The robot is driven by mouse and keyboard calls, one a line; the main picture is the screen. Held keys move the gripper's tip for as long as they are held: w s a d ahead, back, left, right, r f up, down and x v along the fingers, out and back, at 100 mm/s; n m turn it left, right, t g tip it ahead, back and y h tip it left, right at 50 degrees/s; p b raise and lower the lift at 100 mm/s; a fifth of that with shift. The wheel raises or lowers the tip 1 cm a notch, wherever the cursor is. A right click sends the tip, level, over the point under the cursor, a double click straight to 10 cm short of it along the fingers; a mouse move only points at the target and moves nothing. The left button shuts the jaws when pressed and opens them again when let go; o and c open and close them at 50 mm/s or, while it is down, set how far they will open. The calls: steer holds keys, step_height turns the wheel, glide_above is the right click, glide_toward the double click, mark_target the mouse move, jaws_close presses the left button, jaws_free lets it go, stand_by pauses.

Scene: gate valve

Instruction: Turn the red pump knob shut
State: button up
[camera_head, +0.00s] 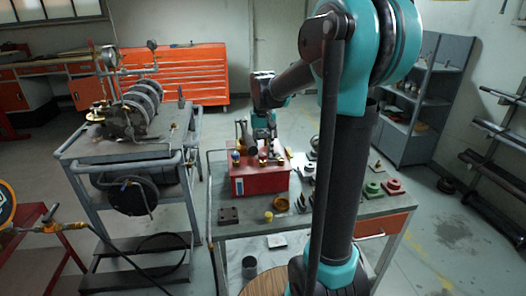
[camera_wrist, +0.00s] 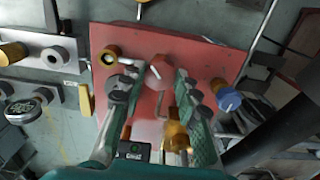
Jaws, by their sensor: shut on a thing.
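The red pump knob (camera_wrist: 160,70) is round with a pale line across its face. It stands on the red panel (camera_wrist: 212,58) in the wrist view. My gripper (camera_wrist: 157,80) reaches over the panel with one green finger on each side of the knob, shut on it. In the head view the red pump box (camera_head: 258,184) sits on the workbench, and my gripper (camera_head: 264,150) is just above its top. The knob cannot be made out clearly there.
A yellow-and-black fitting (camera_wrist: 109,56), a blue knob (camera_wrist: 228,99) and brass parts (camera_wrist: 177,134) crowd the panel around my fingers. In the head view, green and red parts (camera_head: 374,189) lie right of the box. A cart with a compressor (camera_head: 135,110) stands left.

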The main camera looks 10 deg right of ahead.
mark_target(263, 154)
steer(key=m, duration=0.4)
steer(key=shift+m, duration=2.2)
steer(key=o, duration=1.2)
steer(key=shift+c, duration=0.2)
steer(key=shift+r, duration=0.1)
step_height(263, 154, up, 12)
